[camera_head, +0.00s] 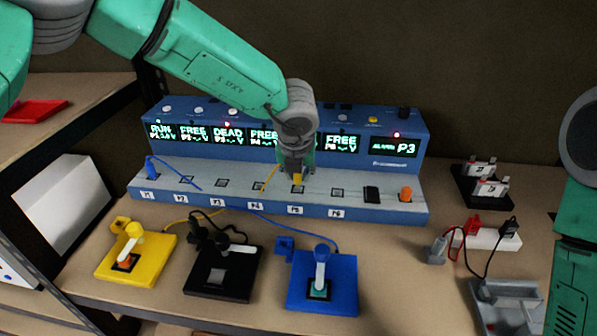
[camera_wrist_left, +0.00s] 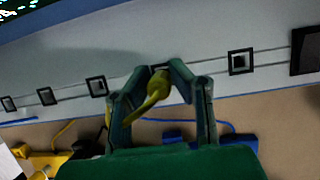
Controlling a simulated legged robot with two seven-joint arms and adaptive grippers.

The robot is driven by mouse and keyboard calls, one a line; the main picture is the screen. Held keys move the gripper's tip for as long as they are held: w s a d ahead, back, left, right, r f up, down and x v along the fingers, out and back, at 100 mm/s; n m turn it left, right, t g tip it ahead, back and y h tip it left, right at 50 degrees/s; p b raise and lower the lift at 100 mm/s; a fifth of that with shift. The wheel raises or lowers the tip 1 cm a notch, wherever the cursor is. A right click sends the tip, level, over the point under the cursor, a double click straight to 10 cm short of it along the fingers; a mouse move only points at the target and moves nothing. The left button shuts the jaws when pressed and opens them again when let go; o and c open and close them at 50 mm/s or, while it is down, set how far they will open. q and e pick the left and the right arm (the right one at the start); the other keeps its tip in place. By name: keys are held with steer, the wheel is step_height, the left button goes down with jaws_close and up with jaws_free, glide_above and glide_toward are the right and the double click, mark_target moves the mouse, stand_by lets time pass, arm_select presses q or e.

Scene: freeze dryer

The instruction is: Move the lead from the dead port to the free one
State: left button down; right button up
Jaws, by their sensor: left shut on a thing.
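The blue port unit (camera_head: 395,205) has a row of ports labelled P1 to P6. Its displays read RUN for P1, DEAD for P3 and FREE for several others; the alarm display shows P3. P5's display is behind my left arm. My left gripper (camera_head: 296,172) is shut on the yellow lead's plug (camera_head: 297,179), at the P5 port. In the left wrist view the plug (camera_wrist_left: 158,80) sits between the fingers over that port; whether it is fully seated I cannot tell. The dead port P3 (camera_head: 222,183) looks empty. My right gripper is out of view.
A blue plug (camera_head: 151,168) stands at P1. Yellow (camera_head: 135,255), black (camera_head: 222,270) and blue (camera_head: 322,285) modules stand in front, with cables running between. A grey tray (camera_head: 510,300) and red and black leads lie at right, near my right arm.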

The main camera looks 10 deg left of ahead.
arm_select(q)
steer(key=shift+f+b, duration=0.6)
steer(key=shift+f, duration=0.55)
stand_by(0.4)
steer(key=c, duration=1.4)
jaws_free()
steer(key=shift+o, duration=0.2)
steer(key=shift+r, duration=0.1)
